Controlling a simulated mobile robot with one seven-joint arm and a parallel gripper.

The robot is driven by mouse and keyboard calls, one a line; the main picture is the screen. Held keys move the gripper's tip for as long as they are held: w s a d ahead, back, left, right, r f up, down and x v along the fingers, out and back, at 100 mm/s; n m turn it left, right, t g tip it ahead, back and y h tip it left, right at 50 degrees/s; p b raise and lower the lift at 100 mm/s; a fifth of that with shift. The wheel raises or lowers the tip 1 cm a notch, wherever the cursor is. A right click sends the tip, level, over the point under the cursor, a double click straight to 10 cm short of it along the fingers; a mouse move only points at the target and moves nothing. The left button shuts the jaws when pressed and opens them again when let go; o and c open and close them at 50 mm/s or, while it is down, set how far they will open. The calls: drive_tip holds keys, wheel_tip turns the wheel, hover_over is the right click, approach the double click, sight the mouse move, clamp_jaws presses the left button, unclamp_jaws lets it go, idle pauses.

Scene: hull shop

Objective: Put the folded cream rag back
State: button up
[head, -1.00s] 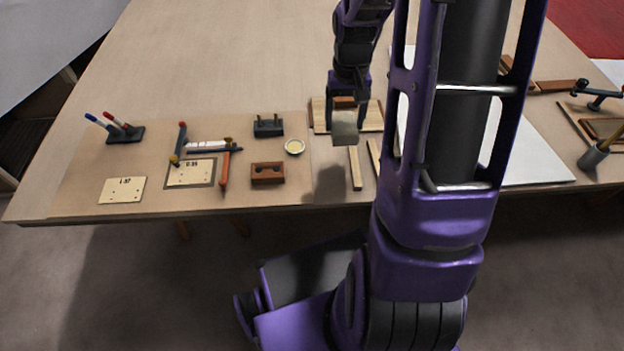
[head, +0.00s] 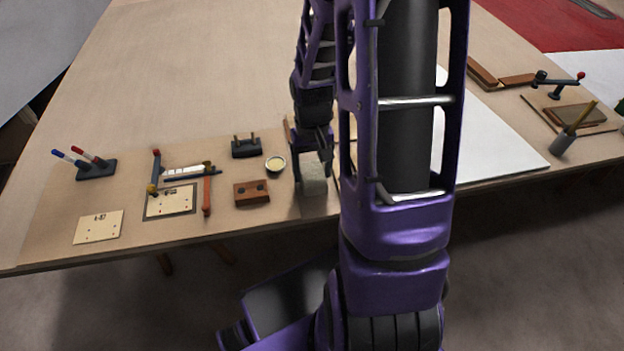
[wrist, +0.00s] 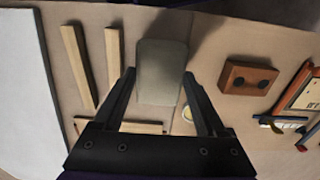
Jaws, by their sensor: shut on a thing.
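The folded cream rag (head: 314,187) hangs from my gripper (head: 314,166) near the front edge of the table, looking greyish in the shade. In the wrist view the rag (wrist: 162,72) sits between the two dark fingers (wrist: 160,98), which are shut on it. In the head view my gripper and arm hide part of the table behind the rag. I cannot tell whether the rag touches the table top.
A brown block with two holes (head: 252,192), a small round dish (head: 275,164) and a dark two-peg block (head: 246,147) stand left of the rag. A white sheet (head: 480,150) lies to the right.

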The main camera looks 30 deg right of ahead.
sight(312, 173)
drive_tip(key=shift+f, duration=1.55)
drive_tip(key=shift+f+b, duration=0.1)
drive_tip(key=shift+b, duration=0.25)
drive_tip(key=shift+f, duration=0.15)
drive_tip(key=o, duration=1.1)
drive_tip(key=shift+o, duration=0.2)
wheel_tip(312, 173, up, 12)
drive_tip(key=shift+r+p, duration=0.25)
drive_tip(key=shift+p, duration=1)
